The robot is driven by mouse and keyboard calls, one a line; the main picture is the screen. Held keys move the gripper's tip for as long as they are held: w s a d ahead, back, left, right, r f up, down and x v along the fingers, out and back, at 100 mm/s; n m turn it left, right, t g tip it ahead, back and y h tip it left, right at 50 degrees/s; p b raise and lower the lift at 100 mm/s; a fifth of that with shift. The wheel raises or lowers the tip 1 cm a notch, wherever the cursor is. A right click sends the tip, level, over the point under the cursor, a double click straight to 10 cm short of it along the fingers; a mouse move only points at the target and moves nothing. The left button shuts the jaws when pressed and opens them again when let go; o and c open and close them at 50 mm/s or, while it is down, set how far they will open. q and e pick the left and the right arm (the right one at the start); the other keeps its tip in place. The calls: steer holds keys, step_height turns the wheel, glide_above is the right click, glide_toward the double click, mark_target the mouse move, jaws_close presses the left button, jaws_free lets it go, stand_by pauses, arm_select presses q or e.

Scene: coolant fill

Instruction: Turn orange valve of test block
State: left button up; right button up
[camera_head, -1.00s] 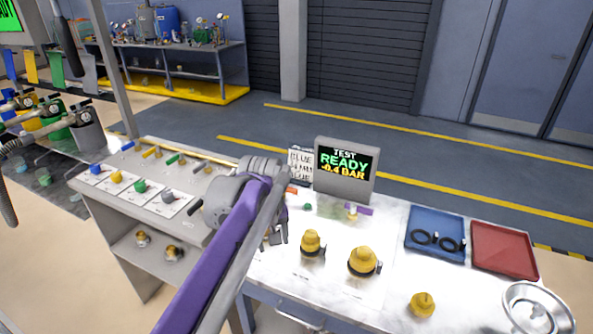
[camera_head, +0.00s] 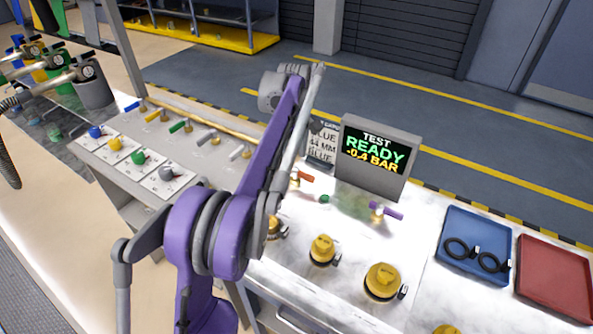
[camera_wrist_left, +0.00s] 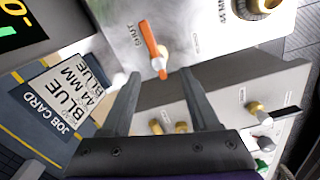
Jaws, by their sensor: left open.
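The orange valve (camera_wrist_left: 152,45) has a bar-shaped orange handle on a light panel marked SHUT in the left wrist view. In the head view the orange valve (camera_head: 303,176) is partly covered by my left arm, just left of the test display (camera_head: 376,157). My left gripper (camera_wrist_left: 161,72) is open, its fingers pointing at the valve. The handle's near end appears in the gap between the fingertips; I cannot tell whether it is within their depth. In the head view my left gripper is hidden behind its arm. My right gripper is not in view.
Yellow caps (camera_head: 382,281) sit on the bench in front. A job card (camera_wrist_left: 62,92) stands close to the left finger. A blue tray (camera_head: 474,245) and red tray (camera_head: 556,277) lie at the right.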

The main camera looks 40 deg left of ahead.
mark_target(295, 169)
arm_select(q)
step_height(295, 169, down, 7)
steer(key=shift+w+f, duration=0.15)
jaws_close()
stand_by(0.5)
